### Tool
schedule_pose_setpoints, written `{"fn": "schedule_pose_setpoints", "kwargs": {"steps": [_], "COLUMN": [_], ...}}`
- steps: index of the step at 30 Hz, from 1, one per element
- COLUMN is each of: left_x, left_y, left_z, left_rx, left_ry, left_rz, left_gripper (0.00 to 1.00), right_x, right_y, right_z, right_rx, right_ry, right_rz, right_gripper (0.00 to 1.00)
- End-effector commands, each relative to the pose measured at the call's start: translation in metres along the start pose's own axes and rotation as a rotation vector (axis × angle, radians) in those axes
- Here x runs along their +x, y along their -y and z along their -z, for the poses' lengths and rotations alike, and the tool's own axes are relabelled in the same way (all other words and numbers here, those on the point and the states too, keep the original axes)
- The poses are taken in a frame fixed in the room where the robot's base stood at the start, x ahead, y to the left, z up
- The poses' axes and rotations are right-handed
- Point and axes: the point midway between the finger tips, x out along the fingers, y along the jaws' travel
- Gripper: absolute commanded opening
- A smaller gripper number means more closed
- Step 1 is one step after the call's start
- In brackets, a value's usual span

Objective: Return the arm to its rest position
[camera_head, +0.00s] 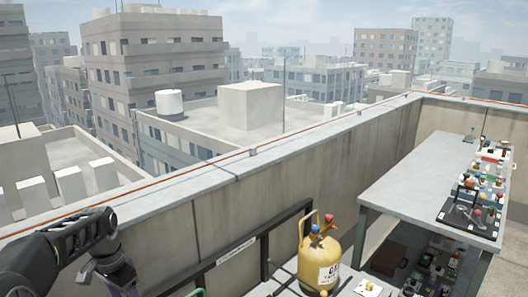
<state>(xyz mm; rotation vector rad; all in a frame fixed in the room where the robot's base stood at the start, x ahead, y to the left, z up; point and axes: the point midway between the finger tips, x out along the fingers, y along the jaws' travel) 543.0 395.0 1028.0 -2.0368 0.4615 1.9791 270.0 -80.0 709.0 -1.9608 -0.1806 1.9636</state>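My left arm comes in from the left edge, low in the picture. Its dark forearm reaches over the parapet's near end and bends down at the wrist. The wrist runs out of the bottom edge, so the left gripper's fingers are not visible. Whether it holds anything cannot be seen. My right arm and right gripper are not in view.
A yellow gas cylinder (318,262) with red and blue knobs stands at bottom centre beside a dark rail (240,245). A grey workbench (415,180) at right bears several small parts along its right side. A concrete parapet (330,170) runs behind.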

Motion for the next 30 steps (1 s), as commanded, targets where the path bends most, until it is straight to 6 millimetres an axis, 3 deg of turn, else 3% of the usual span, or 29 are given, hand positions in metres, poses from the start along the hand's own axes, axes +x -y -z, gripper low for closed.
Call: {"fn": "schedule_pose_setpoints", "kwargs": {"steps": [8, 14, 17, 21, 25, 30], "left_x": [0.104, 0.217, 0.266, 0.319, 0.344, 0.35], "left_y": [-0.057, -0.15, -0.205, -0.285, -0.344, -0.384], "left_z": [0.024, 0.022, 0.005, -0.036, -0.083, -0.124], "left_rx": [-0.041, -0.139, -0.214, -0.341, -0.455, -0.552], "left_ry": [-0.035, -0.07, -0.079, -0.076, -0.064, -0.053], "left_rz": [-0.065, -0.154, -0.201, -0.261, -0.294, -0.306], "left_gripper": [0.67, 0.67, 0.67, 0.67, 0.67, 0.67], "right_x": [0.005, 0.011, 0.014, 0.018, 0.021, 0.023], "right_y": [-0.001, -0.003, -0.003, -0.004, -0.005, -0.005], "right_z": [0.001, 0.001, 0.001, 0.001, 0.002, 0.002], "right_rx": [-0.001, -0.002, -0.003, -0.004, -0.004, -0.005], "right_ry": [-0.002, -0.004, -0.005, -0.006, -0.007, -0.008], "right_rz": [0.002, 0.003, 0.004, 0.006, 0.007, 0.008], "right_gripper": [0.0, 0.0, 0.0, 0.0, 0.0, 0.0]}}
